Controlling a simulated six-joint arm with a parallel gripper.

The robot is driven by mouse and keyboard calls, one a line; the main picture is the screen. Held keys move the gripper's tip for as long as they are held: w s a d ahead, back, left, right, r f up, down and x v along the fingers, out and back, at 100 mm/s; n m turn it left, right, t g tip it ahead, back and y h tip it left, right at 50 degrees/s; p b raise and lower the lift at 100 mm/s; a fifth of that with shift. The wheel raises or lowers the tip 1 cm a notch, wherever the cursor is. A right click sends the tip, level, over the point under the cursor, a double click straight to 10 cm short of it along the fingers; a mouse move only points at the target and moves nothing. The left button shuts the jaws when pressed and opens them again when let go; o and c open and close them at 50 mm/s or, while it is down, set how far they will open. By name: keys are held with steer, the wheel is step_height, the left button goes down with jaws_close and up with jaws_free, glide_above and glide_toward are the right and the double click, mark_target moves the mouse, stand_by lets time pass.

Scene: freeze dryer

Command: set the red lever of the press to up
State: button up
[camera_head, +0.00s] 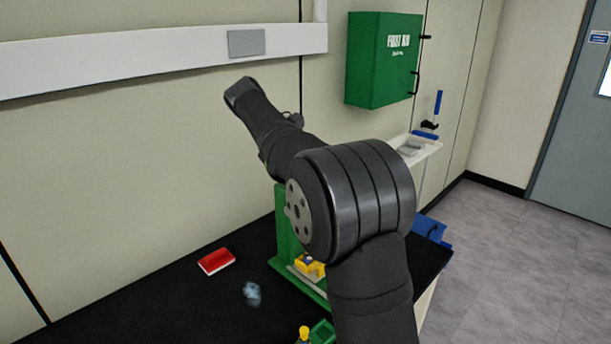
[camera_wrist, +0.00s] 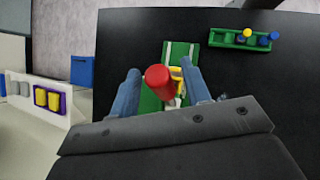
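The green press (camera_head: 287,235) stands on the black table, and my arm hides much of it in the head view. Its green base (camera_wrist: 180,52) also shows in the wrist view. The red lever (camera_wrist: 158,78) appears in the wrist view with its rounded end toward the camera; my arm hides it in the head view. My gripper (camera_wrist: 161,68) is open, one bluish finger on each side of the red lever with visible gaps. I cannot tell how far the fingertips are from it in depth. A yellow part (camera_head: 309,266) sits on the press base.
A red box (camera_head: 216,261) and a small clear bluish object (camera_head: 252,293) lie on the black table (camera_head: 170,310). A green rack (camera_wrist: 236,40) with blue and yellow pieces stands beside the press. A green first aid cabinet (camera_head: 384,60) hangs on the wall behind.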

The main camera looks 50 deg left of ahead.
stand_by(0.5)
steer(key=shift+d+f+y, duration=0.25)
steer(key=shift+d+y, duration=0.25)
steer(key=shift+d, duration=0.15)
steer(key=d+f+m+y, duration=0.1)
steer(key=d+f+y, duration=0.4)
steer(key=y, duration=0.1)
steer(key=a+v, duration=0.1)
steer(key=v, duration=1.6)
steer(key=w+d+f+m, duration=0.2)
steer(key=w+d+m, duration=0.1)
steer(key=w+d, duration=0.7)
steer(key=w+d+f+m+t, duration=0.1)
steer(key=w+d+f+m, duration=0.1)
steer(key=w+d, duration=0.8)
steer(key=shift+m+h, duration=0.3)
steer(key=shift+m, duration=0.6)
steer(key=shift+w, duration=0.1)
